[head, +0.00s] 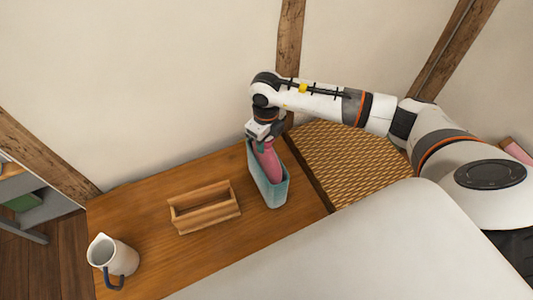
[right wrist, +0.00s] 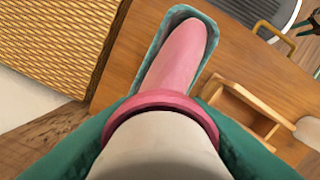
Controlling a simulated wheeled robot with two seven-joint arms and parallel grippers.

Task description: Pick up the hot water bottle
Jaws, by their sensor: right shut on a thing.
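The pink hot water bottle (head: 269,162) stands in a narrow teal holder (head: 276,198) on the wooden table. Its body (right wrist: 176,60) also shows in the right wrist view, with a pink collar and a pale neck part close to the camera. The holder's rim (right wrist: 214,38) still surrounds the far part of the bottle there. My right gripper (head: 261,142) comes down from above and is shut on the bottle's upper end. Dark green shapes lie on both sides of the bottle in the right wrist view. My left gripper is not in view.
An open wooden box (head: 208,222) stands left of the holder on the table (head: 150,217). A white jug (head: 124,259) with a blue handle stands at the front left. A woven seat (head: 345,160) is right of the table, and the wall is behind.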

